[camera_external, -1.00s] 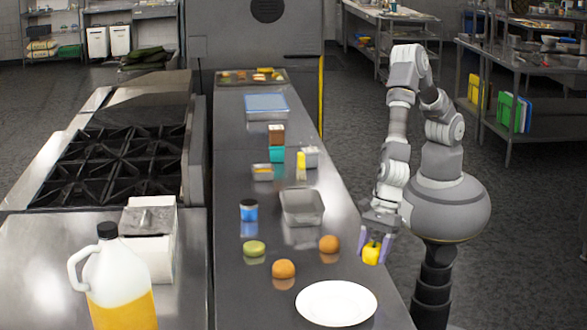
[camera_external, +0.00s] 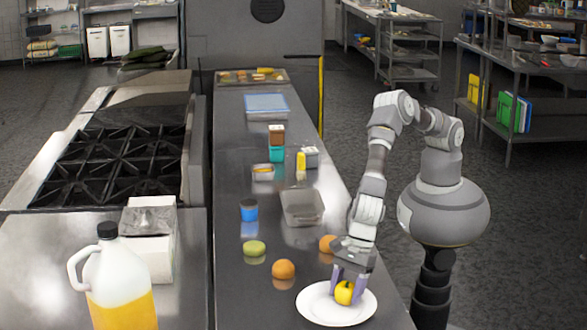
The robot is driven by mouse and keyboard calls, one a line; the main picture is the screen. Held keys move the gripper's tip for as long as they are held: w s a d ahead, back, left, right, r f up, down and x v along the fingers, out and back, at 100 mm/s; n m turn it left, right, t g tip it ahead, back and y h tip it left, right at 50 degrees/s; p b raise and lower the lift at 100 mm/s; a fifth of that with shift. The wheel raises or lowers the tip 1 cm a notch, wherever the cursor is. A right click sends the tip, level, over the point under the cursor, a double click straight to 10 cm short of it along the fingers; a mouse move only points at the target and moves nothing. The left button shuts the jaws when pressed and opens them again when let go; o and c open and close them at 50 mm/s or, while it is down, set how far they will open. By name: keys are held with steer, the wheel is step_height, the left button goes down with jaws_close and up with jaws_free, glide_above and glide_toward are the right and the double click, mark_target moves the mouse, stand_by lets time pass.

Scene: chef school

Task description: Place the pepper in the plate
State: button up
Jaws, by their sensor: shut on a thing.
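The yellow pepper (camera_external: 344,293) is between the fingers of my gripper (camera_external: 347,287), which is shut on it. The white plate (camera_external: 318,312) lies near the front end of the steel counter. My gripper points down over the plate, and the pepper appears inside the plate's outline. I cannot tell whether the pepper touches the plate. The fingers hide part of the pepper's sides and the back of the plate's rim.
An orange round item (camera_external: 283,269) lies behind and left of the plate. A green round item (camera_external: 254,248), a blue jar (camera_external: 249,210) and a metal pan (camera_external: 302,207) stand farther back on the counter.

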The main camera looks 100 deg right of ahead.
steer(key=o, duration=1.2)
steer(key=shift+c, duration=0.2)
steer(key=shift+r, duration=0.1)
steer(key=p+v, duration=0.2)
steer(key=v, duration=1)
steer(key=shift+p, duration=0.3)
